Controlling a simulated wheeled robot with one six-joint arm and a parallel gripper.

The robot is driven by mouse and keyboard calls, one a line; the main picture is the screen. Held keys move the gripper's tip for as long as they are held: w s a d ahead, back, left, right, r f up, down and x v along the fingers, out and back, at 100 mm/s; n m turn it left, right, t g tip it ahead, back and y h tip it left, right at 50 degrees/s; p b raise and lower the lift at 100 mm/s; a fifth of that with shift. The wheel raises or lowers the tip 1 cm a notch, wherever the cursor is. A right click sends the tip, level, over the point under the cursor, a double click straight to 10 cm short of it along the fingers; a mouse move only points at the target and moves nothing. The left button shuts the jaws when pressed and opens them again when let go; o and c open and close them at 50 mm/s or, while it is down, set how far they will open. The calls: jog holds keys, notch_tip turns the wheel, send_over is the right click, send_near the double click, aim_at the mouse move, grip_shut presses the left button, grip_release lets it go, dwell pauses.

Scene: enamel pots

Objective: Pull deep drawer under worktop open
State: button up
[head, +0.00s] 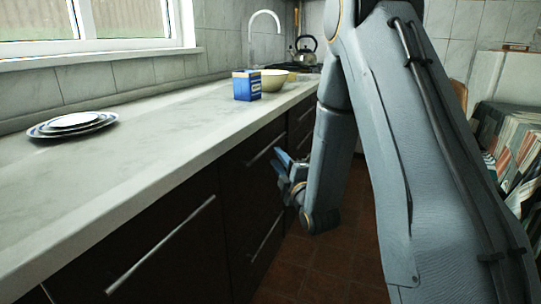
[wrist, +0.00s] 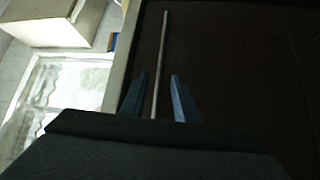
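Dark drawer fronts (head: 240,200) with long bar handles run under the pale worktop (head: 130,155). My gripper (head: 281,165) is at the drawer fronts, close to the right end of an upper bar handle (head: 262,151). In the wrist view my gripper (wrist: 160,74) is open, with one blue finger on each side of a thin bar handle (wrist: 163,45). I cannot tell whether the fingers touch the bar. The dark front (wrist: 235,60) behind it looks flush. A lower handle (head: 265,238) shows below, and another handle (head: 160,245) is nearer on the left.
On the worktop are stacked plates (head: 73,124), a blue box (head: 246,85), a cream bowl (head: 270,80) and, farther back, a kettle (head: 304,52). The tiled floor (head: 320,260) shows below my arm. Patterned stacked items (head: 510,140) stand at the right.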

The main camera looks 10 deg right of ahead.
jog(key=w, duration=0.6)
jog(key=shift+w+a+r+b, duration=0.2)
jog(key=shift+a+r+b, duration=0.15)
jog(key=shift+a+r, duration=0.1)
grip_shut()
